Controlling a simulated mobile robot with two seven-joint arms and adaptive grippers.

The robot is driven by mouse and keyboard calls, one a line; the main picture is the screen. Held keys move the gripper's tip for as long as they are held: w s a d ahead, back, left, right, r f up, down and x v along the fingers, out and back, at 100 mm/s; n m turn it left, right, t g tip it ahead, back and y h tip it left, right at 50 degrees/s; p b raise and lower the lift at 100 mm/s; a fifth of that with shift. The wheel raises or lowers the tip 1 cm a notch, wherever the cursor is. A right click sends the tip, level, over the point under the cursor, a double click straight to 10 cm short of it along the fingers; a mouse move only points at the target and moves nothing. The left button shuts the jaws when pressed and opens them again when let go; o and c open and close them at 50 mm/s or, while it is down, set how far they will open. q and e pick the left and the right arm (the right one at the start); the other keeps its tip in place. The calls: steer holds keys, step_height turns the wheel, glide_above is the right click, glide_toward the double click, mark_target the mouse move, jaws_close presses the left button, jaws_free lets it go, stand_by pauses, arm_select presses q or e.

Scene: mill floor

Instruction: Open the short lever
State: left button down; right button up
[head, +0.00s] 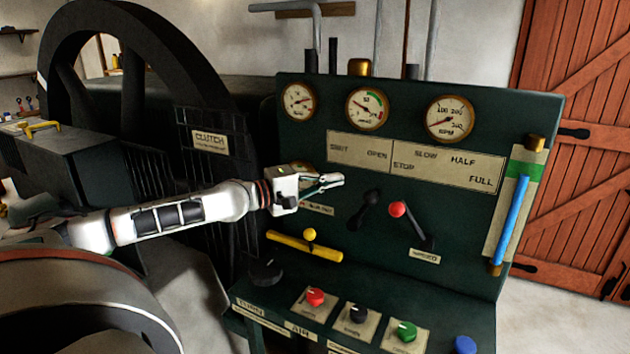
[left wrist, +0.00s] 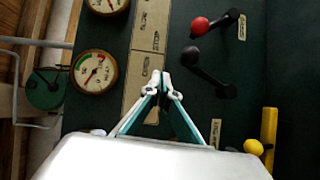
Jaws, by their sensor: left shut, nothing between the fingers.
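A black-knobbed lever (head: 370,198) stands on the dark green panel below the SHUT/OPEN plate, its arm slanting down to the left. Beside it on the right is a red-knobbed lever (head: 398,209), its arm slanting down to the right. The left wrist view shows the black lever (left wrist: 208,72) and the red knob (left wrist: 200,26). My left gripper (head: 338,180) is shut and empty, in front of the panel, up and left of the black knob and apart from it. In the wrist view its fingertips (left wrist: 161,76) meet over the label plate. My right gripper is out of view.
A yellow bar with a round knob (head: 310,235) sits below the gripper. Gauges (head: 367,109) line the panel top. A ledge below carries red (head: 315,296), black and green knobs. A blue sight tube (head: 510,225) is at the right. A large dark wheel stands left.

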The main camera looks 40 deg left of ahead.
arm_select(q)
steer(key=s, duration=0.1)
steer(key=s+r, duration=0.1)
steer(key=s, duration=0.1)
steer(key=s+a+r, duration=0.1)
steer(key=s, duration=0.1)
stand_by(0.7)
stand_by(0.4)
